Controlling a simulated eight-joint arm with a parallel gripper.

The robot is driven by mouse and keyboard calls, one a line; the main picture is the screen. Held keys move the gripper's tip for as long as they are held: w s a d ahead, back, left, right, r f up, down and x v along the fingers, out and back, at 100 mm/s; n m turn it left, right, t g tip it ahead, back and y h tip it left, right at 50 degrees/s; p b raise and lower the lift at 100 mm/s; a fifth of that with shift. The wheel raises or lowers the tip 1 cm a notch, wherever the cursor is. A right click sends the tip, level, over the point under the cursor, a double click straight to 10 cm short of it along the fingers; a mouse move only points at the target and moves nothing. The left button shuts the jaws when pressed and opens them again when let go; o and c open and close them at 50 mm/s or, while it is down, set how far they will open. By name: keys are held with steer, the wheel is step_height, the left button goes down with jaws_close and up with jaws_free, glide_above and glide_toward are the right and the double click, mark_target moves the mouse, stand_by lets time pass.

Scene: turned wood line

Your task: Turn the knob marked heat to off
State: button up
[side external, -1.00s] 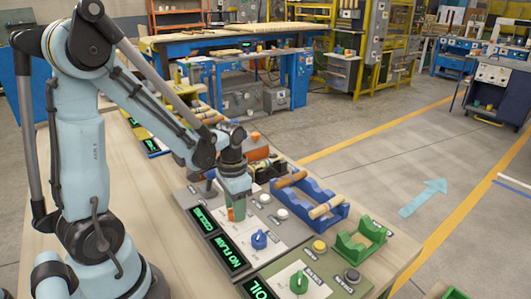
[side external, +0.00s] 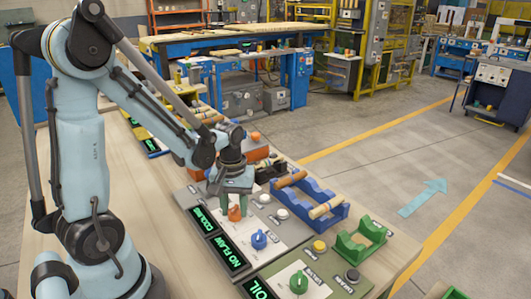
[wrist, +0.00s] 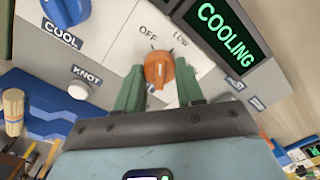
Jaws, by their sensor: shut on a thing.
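The orange knob (side external: 235,213) stands on a white plate of the control panel, between my gripper's green fingers. In the wrist view the orange knob (wrist: 160,68) has a pale mark on its face, and the labels OFF and LOW are printed on the plate beyond it. My gripper (wrist: 159,84) is shut on the knob, one finger on each side. I cannot read a heat label. A display (wrist: 228,32) beside the knob reads COOLING in green.
A blue knob (side external: 259,240) stands close by, with a green knob (side external: 299,283) further along the panel. White buttons (side external: 282,214) and a blue rack (side external: 318,206) holding turned wood lie to the right. Bare tabletop (side external: 180,240) lies to the left.

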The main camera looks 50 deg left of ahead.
mark_target(235, 207)
steer(key=shift+n, duration=2.2)
steer(key=o, duration=1)
steer(key=shift+o, duration=0.2)
steer(key=shift+r, duration=0.1)
step_height(235, 207, up, 12)
